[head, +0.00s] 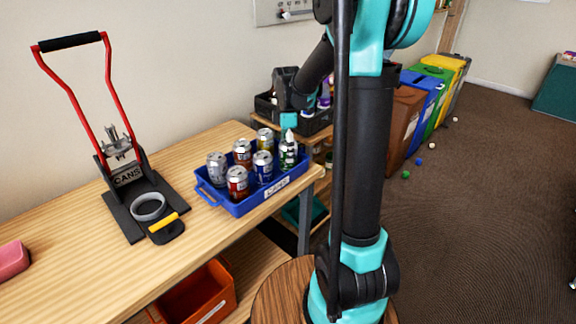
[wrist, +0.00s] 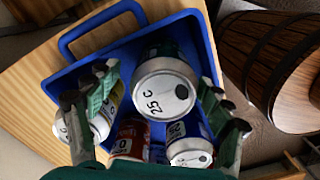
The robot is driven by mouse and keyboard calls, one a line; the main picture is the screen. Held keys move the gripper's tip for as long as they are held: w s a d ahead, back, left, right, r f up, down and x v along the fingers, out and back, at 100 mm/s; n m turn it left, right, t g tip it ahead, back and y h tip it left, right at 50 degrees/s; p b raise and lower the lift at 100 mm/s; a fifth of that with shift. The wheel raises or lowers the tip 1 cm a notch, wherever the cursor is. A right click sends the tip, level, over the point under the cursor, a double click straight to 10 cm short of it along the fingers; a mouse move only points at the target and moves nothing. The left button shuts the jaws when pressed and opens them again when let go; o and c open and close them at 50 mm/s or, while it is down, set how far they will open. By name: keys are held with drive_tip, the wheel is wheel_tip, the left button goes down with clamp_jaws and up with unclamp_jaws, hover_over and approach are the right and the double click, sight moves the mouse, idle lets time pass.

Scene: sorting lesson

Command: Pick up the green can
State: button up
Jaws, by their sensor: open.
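The green can (head: 288,155) stands upright in the blue tray (head: 240,209), at its right end in the head view. My gripper (head: 289,128) is directly above it, pointing down. In the wrist view the can's silver lid (wrist: 166,92), marked 25 C, lies between the two spread green fingers of my gripper (wrist: 157,88), with a gap to each side. A strip of its dark green side (wrist: 163,46) shows above the lid. The gripper is open and holds nothing. The can's lower part is hidden.
Several other cans share the tray, including a red can (head: 237,183) and a blue can (head: 263,167) close by. A can crusher (head: 125,172) with red handles stands to the left on the wooden table (head: 60,230). A black crate (head: 318,122) stands behind the tray.

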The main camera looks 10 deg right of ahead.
drive_tip(key=shift+s+f, duration=0.2)
drive_tip(key=shift+f, duration=2.5)
drive_tip(key=c, duration=0.9)
